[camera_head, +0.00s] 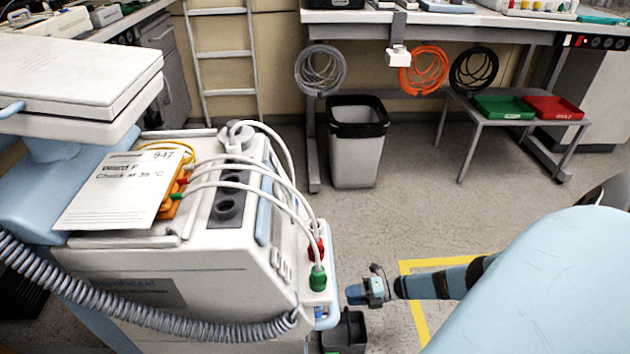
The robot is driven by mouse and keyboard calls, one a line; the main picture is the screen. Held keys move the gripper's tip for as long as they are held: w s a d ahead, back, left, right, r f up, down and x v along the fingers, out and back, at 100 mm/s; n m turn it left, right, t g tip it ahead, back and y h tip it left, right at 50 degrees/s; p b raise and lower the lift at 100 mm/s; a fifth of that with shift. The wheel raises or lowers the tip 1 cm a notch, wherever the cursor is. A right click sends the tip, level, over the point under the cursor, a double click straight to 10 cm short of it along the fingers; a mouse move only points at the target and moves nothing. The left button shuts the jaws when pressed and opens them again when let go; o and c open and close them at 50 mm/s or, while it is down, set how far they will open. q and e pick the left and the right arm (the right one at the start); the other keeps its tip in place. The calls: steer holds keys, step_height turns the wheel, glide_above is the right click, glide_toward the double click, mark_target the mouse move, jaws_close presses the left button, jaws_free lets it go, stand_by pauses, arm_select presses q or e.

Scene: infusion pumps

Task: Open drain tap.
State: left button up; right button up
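A white machine (190,265) with a paper sheet (120,190) on top stands at the left. White hoses run from its top to a red connector (315,249) and a green connector (318,279) on its right side. Below the green connector is a small light-blue part (327,318), which may be the drain tap; its setting cannot be made out. My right gripper (361,291) comes in from the right and is just right of this corner, apart from it in the picture. Its fingers are too small and dark to read. My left gripper is not in view.
A small dark container (346,333) stands below the machine's right corner. A yellow floor marking (418,312) lies under my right arm. A grey bin (357,155) and a low table (505,113) with green and red trays stand behind. The floor between is clear.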

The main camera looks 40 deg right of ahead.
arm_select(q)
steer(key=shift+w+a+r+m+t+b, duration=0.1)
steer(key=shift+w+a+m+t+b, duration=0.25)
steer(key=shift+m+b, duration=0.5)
arm_select(e)
steer(key=x, duration=1.1)
steer(key=shift+w+a+f, duration=0.1)
steer(key=shift+w, duration=0.05)
jaws_close()
